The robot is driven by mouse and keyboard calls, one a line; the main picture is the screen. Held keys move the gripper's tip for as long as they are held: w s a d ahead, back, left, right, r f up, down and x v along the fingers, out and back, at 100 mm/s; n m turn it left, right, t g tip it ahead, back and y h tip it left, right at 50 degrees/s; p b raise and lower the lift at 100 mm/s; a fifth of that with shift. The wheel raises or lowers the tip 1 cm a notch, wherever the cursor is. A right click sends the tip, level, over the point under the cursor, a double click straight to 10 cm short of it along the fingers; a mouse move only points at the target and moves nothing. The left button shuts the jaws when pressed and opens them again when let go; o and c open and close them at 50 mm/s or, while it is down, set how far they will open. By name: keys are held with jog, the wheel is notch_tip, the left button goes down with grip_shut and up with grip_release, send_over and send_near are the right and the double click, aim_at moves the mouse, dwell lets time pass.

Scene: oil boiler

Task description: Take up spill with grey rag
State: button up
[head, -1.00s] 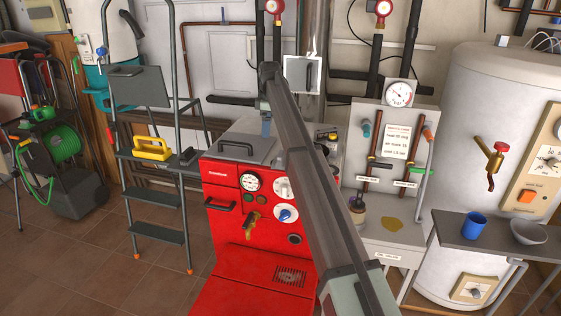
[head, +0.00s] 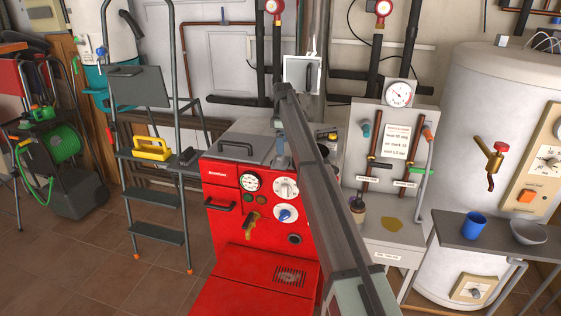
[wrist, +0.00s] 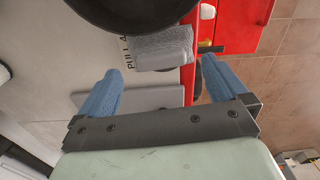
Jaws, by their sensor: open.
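The grey rag (wrist: 160,48) is a folded, textured cloth at the top middle of the wrist view, partly under the edge of a black round thing. I cannot make it out in the head view, where my arm covers that area. My gripper (wrist: 161,68) has two blue fingers, spread wide and empty. The rag appears ahead of and between the fingertips, apart from them. In the head view one blue finger (head: 282,152) shows above the red boiler's top. The spill (head: 391,223) is a yellow-brown patch on the pale shelf right of the boiler.
The black round thing (wrist: 135,8) is close to the rag. The red boiler (head: 240,205) has a grey top with a handle. A small pot (head: 357,207) stands left of the spill. A blue mug (head: 474,225) and a grey bowl (head: 529,232) stand on a table at right.

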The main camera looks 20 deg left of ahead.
aim_at(280, 158)
jog(key=shift+f, duration=2.65)
jog(key=c, duration=0.9)
